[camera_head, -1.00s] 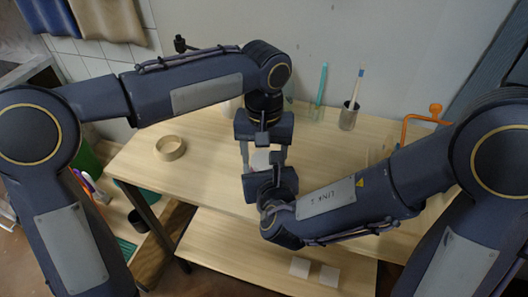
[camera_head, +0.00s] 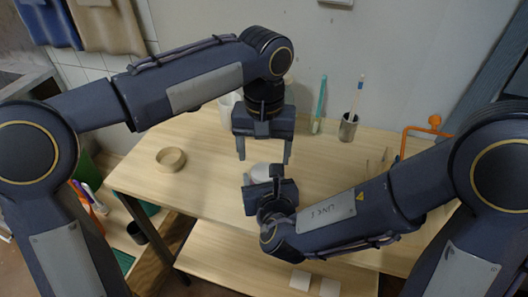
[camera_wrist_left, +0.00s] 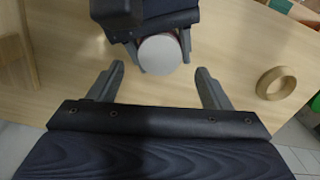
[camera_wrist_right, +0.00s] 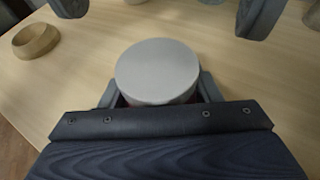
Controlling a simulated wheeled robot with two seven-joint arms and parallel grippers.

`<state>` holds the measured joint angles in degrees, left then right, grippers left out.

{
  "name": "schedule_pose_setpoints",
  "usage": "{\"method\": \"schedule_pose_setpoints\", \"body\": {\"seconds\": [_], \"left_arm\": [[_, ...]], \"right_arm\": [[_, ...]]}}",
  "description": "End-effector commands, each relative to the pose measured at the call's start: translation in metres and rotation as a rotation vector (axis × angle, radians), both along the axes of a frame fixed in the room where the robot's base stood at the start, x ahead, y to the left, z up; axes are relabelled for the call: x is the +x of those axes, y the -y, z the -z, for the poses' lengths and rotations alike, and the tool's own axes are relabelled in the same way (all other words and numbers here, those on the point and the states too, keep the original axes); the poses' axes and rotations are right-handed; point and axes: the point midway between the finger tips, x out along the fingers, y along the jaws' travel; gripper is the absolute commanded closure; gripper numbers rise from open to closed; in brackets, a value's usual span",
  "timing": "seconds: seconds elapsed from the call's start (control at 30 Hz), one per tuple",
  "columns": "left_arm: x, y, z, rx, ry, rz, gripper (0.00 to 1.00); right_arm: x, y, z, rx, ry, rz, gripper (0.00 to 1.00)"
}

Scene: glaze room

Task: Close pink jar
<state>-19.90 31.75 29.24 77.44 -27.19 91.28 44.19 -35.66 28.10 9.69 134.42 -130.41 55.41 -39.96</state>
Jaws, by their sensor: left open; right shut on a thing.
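A round pale grey-white lid-like disc (camera_wrist_right: 157,70) tops the thing in my right gripper, seen close in the right wrist view. It also shows in the left wrist view (camera_wrist_left: 160,54) and the head view (camera_head: 264,172). A sliver of reddish pink shows under its left edge; the rest of the jar is hidden by the gripper. My right gripper (camera_head: 262,182) is shut around it, low over the table. The disc looks seated on top, but I cannot tell how tightly. My left gripper (camera_head: 263,160) is open and empty, pointing down above the disc and apart from it.
A wooden ring-shaped bowl (camera_head: 170,159) stands on the table (camera_head: 205,180) at left. A grey cup (camera_head: 348,128) with a brush, a teal tool (camera_head: 319,108) and an orange frame (camera_head: 432,126) stand at back and right. White tiles (camera_head: 300,280) lie on the lower shelf.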

Motion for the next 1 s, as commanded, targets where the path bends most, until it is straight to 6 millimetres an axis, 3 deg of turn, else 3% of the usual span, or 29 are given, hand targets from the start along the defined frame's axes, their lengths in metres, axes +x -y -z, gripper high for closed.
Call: {"method": "schedule_pose_setpoints", "body": {"seconds": [0.17,0.53,1.0], "left_arm": [[0.000,0.000,-0.005,0.001,0.001,-0.073,0.31],[0.001,0.000,-0.033,0.013,0.001,-0.556,0.31],[0.001,0.000,-0.030,0.016,-0.001,-0.596,0.31]], "right_arm": [[0.000,0.000,-0.001,0.000,0.002,0.000,1.00],[0.000,0.000,-0.001,0.000,0.002,0.000,1.00],[0.000,0.000,-0.001,0.000,0.002,0.000,1.00]]}}
